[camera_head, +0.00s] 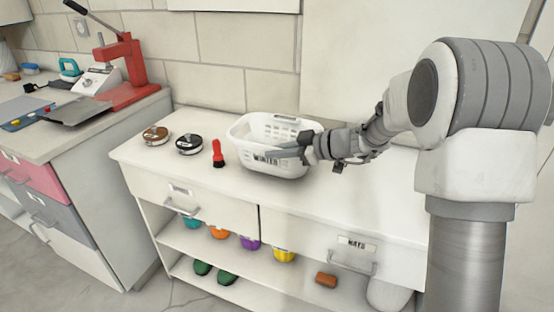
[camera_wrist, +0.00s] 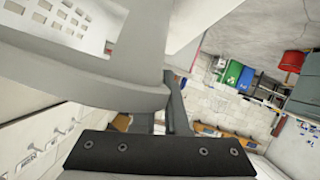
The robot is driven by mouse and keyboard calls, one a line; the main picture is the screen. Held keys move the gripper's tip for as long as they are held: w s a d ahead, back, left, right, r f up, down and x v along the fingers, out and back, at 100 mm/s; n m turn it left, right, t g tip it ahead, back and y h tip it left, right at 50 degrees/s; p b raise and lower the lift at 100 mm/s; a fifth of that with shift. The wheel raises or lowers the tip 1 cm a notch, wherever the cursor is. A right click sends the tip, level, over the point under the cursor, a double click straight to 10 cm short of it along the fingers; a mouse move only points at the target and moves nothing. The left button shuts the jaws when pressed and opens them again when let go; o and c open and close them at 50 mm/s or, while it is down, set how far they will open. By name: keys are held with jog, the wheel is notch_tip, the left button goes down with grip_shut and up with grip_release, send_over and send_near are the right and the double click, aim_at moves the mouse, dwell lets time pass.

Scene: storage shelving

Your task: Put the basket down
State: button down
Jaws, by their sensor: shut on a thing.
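My gripper (camera_head: 303,146) reaches in from the right and is shut on the basket's right rim. In the wrist view the basket (camera_wrist: 110,60) fills the upper left, with its rim between my fingers (camera_wrist: 172,105). The far side of the rim grip is partly hidden.
The top's front and right parts are clear. A counter with a red press (camera_head: 125,70) is at left.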

jog(key=shift+f, duration=0.95)
jog(key=shift+f+b, duration=0.2)
jog(key=shift+b, duration=0.25)
jog(key=c, duration=0.9)
grip_release()
jog(key=shift+c, duration=0.2)
jog(key=shift+r, duration=0.15)
